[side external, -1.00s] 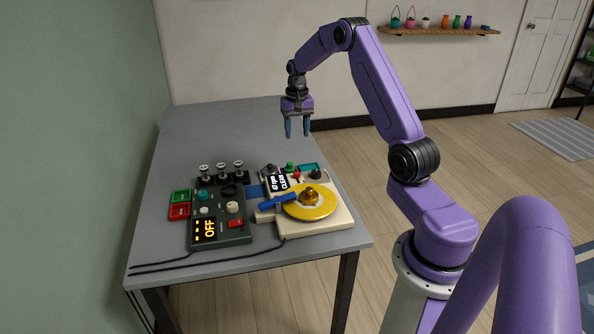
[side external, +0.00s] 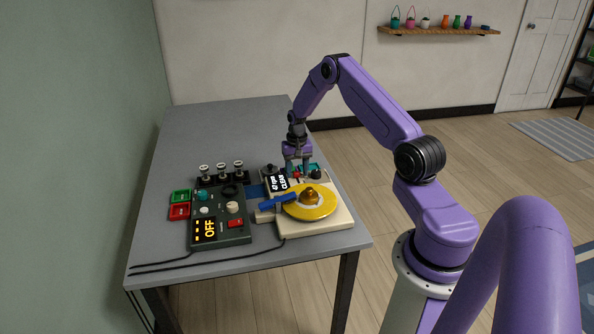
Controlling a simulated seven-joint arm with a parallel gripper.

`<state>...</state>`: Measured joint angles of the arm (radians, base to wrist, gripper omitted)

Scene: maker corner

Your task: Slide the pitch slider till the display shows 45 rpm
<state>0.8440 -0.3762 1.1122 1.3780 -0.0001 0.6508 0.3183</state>
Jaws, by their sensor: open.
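The cream turntable unit (side external: 335,219) sits on the grey table with a yellow platter (side external: 322,207) and a blue arm across it. Its small dark display (side external: 278,183) is turned sideways to the view. It shows white text with "rpm" and what looks like "CLEAN"; the number is too small to read surely. My gripper (side external: 298,170) is open and points down over the unit's back controls, around or just above a small red part (side external: 297,175). I cannot tell whether this part is the pitch slider or whether the fingers touch it.
A dark green control box (side external: 240,239) reading "OFF" stands to the left, with knobs and a red button. Cables run along the front edge. The back of the table is clear.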

